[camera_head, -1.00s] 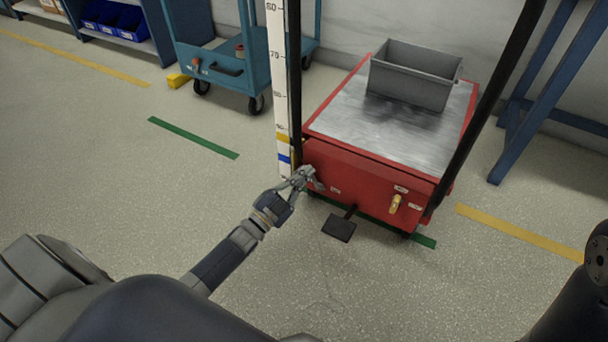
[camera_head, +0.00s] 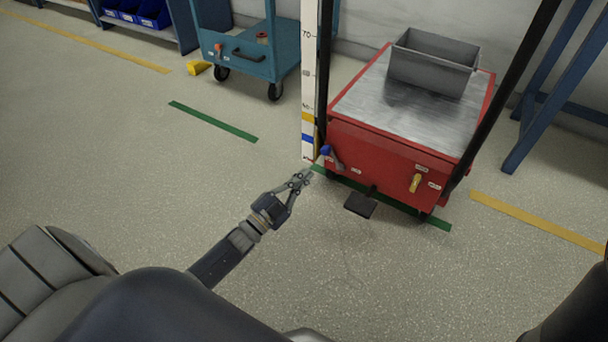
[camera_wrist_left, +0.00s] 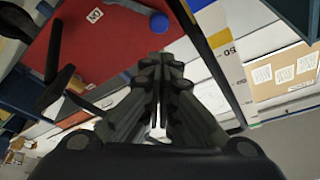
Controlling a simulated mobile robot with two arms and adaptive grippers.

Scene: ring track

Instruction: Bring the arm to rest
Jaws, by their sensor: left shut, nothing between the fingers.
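My left gripper (camera_head: 302,178) is shut and empty in the head view, over the floor just in front of the red lift cart (camera_head: 392,160). It is apart from the cart's front left corner. In the left wrist view my left gripper (camera_wrist_left: 158,85) has its fingers together, with the red cart face (camera_wrist_left: 90,45) beyond at the upper left. A lever with a blue knob (camera_head: 326,150) on the cart front is close to the fingertips; the blue knob also shows in the left wrist view (camera_wrist_left: 158,22). My right gripper is not in view.
A grey bin (camera_head: 434,62) stands on the cart's metal top. A black pedal (camera_head: 360,205) sticks out low in front. A white scale post (camera_head: 309,80) rises at the cart's left. A blue trolley (camera_head: 250,52) stands behind left. The floor at left is clear.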

